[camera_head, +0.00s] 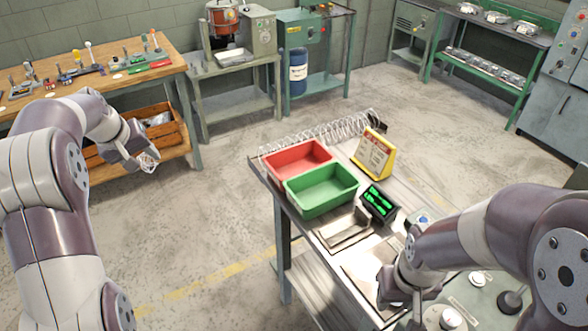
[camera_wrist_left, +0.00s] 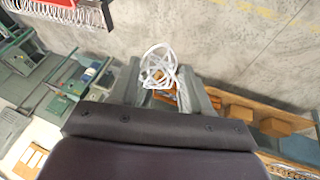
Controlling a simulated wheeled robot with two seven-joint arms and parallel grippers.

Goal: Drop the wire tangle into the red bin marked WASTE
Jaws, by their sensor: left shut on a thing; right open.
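The wire tangle, a loose bundle of pale wire, is held in my left gripper (camera_head: 146,160), over open floor left of the metal bench. It shows clearly in the left wrist view (camera_wrist_left: 158,62), sticking out beyond the fingertips. The red bin (camera_head: 298,158) stands at the bench's far-left corner, apart from the gripper and to its right. No WASTE marking is readable on it. Part of a red bin also shows at the top left of the left wrist view (camera_wrist_left: 50,12). My right gripper (camera_head: 397,308) is low over the bench's near part; its fingers are partly hidden.
A green bin (camera_head: 321,190) adjoins the red one. A long wire coil (camera_head: 325,131) lies behind the red bin. A wooden workbench (camera_head: 168,62) with a crate below is at the left.

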